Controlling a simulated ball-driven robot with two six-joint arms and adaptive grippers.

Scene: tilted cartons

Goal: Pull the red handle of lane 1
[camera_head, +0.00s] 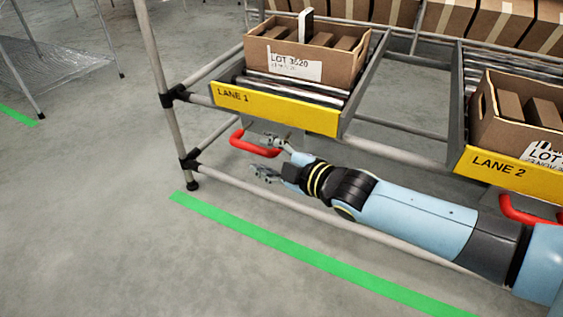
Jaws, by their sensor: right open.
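The red handle of lane 1 (252,148) is a bent red bar under the yellow LANE 1 sign (270,106), at the left end of the rack. My right gripper (264,158) comes in from the right, with its arm stretched low along the front of the rack. It is open. Its fingers are right by the right end of the red handle, one near it and one lower. I cannot tell whether they touch it. My left gripper is not in view.
A tilted carton (296,68) labelled LOT sits on the lane 1 rollers. Lane 2 (510,174) has another carton (515,108) and its own red handle (528,212). A rack post (160,80) stands left. The floor in front is clear, with a green line (300,258).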

